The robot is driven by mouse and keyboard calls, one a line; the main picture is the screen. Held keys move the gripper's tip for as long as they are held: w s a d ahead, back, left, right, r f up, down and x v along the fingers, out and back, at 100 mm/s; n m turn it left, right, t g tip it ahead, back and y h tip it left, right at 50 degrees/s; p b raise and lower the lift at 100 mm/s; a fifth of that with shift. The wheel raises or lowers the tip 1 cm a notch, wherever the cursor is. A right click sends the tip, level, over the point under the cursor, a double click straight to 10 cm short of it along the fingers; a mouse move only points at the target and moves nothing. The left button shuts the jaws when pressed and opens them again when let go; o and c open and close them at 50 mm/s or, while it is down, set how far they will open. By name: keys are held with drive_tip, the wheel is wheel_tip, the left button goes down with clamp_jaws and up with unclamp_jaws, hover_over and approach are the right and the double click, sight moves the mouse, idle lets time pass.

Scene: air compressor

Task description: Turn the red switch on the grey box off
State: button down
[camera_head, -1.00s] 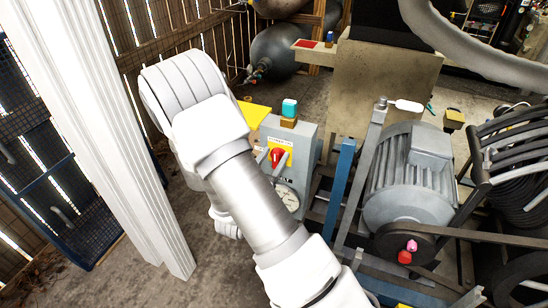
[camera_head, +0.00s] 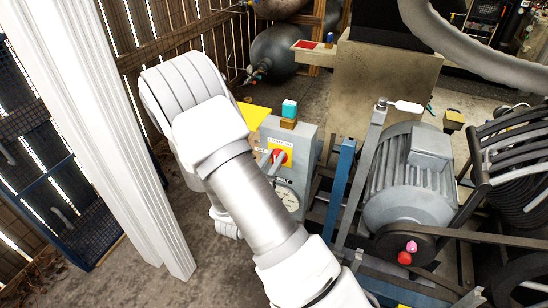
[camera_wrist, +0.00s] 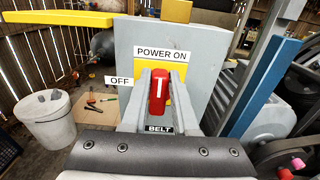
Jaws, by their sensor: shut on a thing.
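The grey box (camera_head: 304,146) stands left of the motor in the head view. Its red switch (camera_head: 280,157) sits on a yellow plate on the front face. In the wrist view the red switch (camera_wrist: 158,93) is upright, its white mark pointing up at the "POWER ON" label (camera_wrist: 161,54). The "OFF" label (camera_wrist: 119,81) is to its left. My gripper (camera_wrist: 159,100) is shut on the switch, a grey finger on each side. In the head view my gripper (camera_head: 271,162) is partly hidden behind my arm.
A teal and brown block (camera_head: 289,112) sits on top of the box. A blue post (camera_head: 341,185) and the motor (camera_head: 412,180) stand close on the right. A white column (camera_head: 95,120) is on the left. A white bucket (camera_wrist: 47,118) stands on the floor in the wrist view.

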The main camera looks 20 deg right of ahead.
drive_tip(key=n+p, duration=0.3)
drive_tip(key=shift+w+a+n, duration=0.25)
drive_tip(key=shift+a+n, duration=0.1)
drive_tip(key=shift+n, duration=0.05)
drive_tip(key=n+p, duration=0.2)
drive_tip(key=n, duration=0.2)
drive_tip(key=f+n+p, duration=0.1)
drive_tip(key=n+p, duration=0.2)
drive_tip(key=n, duration=0.2)
drive_tip(key=w+a+f+n+p, duration=0.1)
drive_tip(key=n+p, duration=0.2)
drive_tip(key=n, duration=0.1)
drive_tip(key=shift+f+n, duration=0.25)
drive_tip(key=shift+n, duration=0.15)
drive_tip(key=shift+f+p, duration=0.1)
drive_tip(key=shift+p, duration=0.2)
drive_tip(key=c, duration=0.7)
unclamp_jaws()
